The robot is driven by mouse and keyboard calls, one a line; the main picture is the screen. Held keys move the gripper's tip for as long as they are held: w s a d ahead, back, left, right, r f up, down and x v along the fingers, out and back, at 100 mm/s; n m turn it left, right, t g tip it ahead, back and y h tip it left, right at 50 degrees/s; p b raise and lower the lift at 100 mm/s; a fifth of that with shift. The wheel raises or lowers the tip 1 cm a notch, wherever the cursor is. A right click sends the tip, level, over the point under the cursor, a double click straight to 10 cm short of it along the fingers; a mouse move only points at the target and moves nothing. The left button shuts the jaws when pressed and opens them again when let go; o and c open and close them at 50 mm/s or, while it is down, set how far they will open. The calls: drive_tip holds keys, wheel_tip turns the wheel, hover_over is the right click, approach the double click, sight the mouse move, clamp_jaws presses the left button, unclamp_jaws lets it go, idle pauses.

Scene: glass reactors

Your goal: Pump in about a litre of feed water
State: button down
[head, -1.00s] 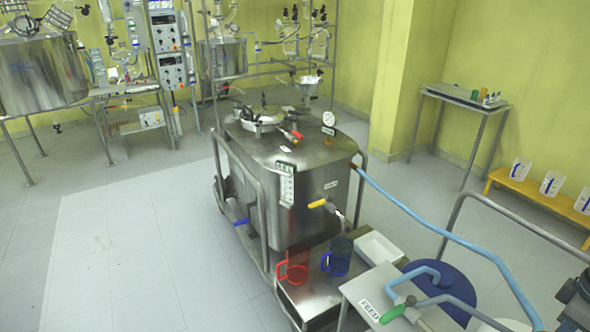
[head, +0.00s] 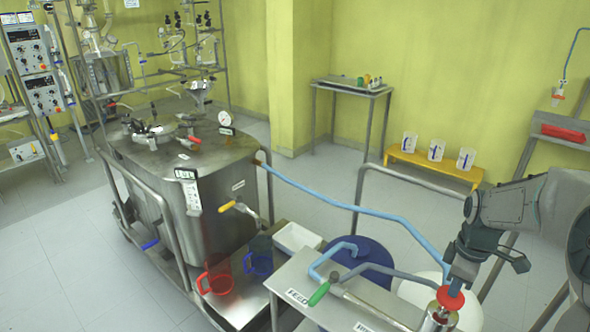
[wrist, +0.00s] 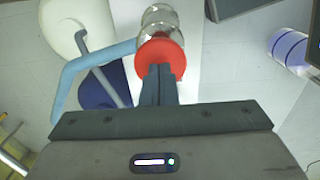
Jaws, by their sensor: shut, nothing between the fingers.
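My gripper (head: 453,288) is shut and empty, pointing down at a red round knob (head: 450,297) on top of a steel cylinder (head: 440,318). In the wrist view the shut fingertips (wrist: 161,72) overlap the red knob (wrist: 160,56); I cannot tell whether they touch it. A blue hose (head: 350,207) runs from the steel tank (head: 160,190) to the knob's side. A green-handled valve (head: 319,294) sits on the bench by the FEED label (head: 297,297). A white scale plate (head: 189,190) is on the tank front; its reading is too small to tell.
A blue drum (head: 375,257) and a white drum (head: 468,313) stand behind the bench. A red jug (head: 216,281) and a blue jug (head: 259,262) stand on a low shelf by the yellow-handled tap (head: 227,206). A rail (head: 425,182) runs behind the drums.

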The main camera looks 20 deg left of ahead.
drive_tip(key=shift+f, duration=0.7)
wheel_tip(320, 180, up, 9)
drive_tip(key=p, duration=0.6)
drive_tip(key=shift+r+p, duration=0.1)
drive_tip(key=shift+p, duration=0.2)
wheel_tip(320, 180, up, 6)
drive_tip(key=p, duration=0.4)
